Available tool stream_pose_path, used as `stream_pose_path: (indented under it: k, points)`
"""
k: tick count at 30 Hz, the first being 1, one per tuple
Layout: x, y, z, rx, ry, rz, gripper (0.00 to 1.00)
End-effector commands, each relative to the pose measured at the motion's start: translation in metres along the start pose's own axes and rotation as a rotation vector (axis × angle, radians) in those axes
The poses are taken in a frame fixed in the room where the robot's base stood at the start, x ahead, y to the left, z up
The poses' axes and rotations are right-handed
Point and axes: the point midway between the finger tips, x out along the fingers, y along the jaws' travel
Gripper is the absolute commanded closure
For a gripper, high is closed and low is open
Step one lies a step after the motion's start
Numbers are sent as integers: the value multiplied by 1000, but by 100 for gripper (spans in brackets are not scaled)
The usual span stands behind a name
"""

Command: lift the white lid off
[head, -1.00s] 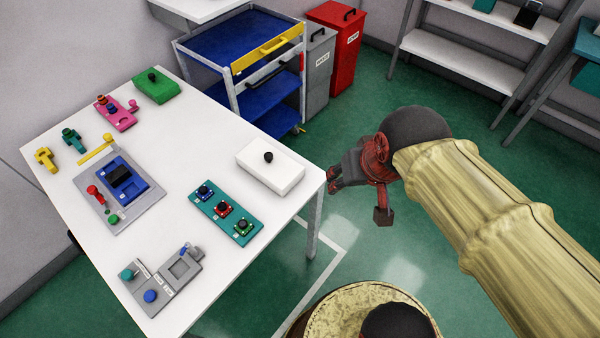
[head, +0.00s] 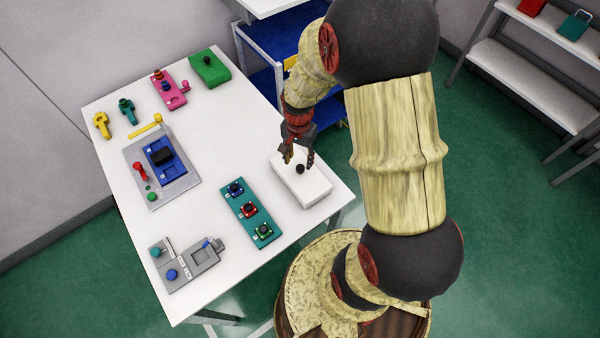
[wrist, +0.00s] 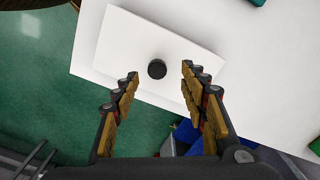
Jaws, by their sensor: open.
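The white lid (head: 313,184) is a flat white block with a round black knob (head: 300,169) on top, lying at the right edge of the white table. In the wrist view the white lid (wrist: 112,50) fills the upper middle, and its black knob (wrist: 157,69) lies just beyond and between the fingertips. My gripper (head: 298,162) is open above the lid, pointing down, with nothing between its fingers. In the wrist view my gripper (wrist: 159,72) has a finger on each side of the knob, apart from it. Whether anything lies under the lid is hidden.
The white table (head: 215,125) also carries a teal panel (head: 246,210) with several knobs left of the lid, a grey station with a blue block (head: 160,165), a grey panel (head: 190,265), and a green box (head: 210,69). A blue cart (head: 262,45) stands behind.

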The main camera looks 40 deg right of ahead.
Motion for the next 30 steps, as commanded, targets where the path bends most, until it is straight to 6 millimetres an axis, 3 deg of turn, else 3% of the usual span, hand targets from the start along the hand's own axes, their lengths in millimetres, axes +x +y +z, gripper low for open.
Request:
stream_pose_path:
  k: [14, 21, 30]
  points:
    - [54, 4, 2, -2, -1, 1, 56]
    - [55, 4, 1, -2, 1, -1, 56]
    - [55, 4, 1, -2, 1, -1, 73]
